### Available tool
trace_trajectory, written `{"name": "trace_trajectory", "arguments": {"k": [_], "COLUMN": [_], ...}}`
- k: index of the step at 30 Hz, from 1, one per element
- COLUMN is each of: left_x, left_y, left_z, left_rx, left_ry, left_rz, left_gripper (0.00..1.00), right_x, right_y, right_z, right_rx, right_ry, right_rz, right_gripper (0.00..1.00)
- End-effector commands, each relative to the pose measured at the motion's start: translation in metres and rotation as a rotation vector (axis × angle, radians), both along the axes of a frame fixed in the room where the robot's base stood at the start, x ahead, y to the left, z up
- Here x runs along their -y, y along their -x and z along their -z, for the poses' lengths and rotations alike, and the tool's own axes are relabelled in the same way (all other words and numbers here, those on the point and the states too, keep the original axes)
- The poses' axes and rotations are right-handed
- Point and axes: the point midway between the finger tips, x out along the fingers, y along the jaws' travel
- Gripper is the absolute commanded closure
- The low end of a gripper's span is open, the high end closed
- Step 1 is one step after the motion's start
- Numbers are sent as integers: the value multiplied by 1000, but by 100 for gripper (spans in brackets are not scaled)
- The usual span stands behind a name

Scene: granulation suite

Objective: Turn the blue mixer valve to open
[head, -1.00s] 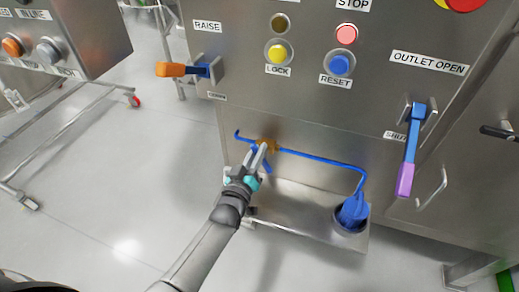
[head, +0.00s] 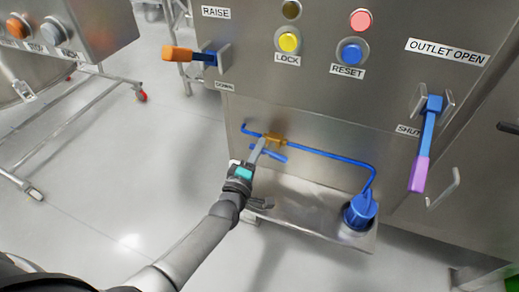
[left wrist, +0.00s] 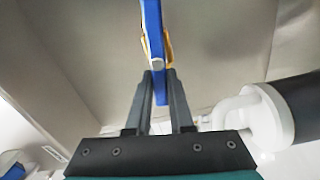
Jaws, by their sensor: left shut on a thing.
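The blue mixer valve has a brass body (head: 272,139) set in a thin blue pipe on the lower steel panel. Its blue lever (head: 276,156) slants slightly down to the right, close to the line of the pipe. My left gripper (head: 258,147) is at the valve, shut on the blue lever, and hides part of it. In the left wrist view the blue lever (left wrist: 153,35) stands between the two dark fingers (left wrist: 159,85), with a bit of brass behind it. My right gripper is not in view.
The pipe runs right to a blue fitting (head: 360,208) in a cup on a steel shelf (head: 300,210). Above are an orange-handled lever (head: 178,53), yellow (head: 289,42) and blue (head: 351,53) buttons, and a purple-tipped outlet lever (head: 420,174). Open floor lies left.

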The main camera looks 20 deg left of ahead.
Motion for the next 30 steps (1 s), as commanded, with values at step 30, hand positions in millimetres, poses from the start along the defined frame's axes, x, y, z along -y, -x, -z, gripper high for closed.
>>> {"name": "trace_trajectory", "arguments": {"k": [30], "left_x": [0], "left_y": [1], "left_z": [6], "left_rx": [-10], "left_ry": [185], "left_rz": [0], "left_gripper": [71], "right_x": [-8], "right_y": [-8], "right_z": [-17], "right_rx": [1], "right_ry": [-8], "right_rz": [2], "right_gripper": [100]}}
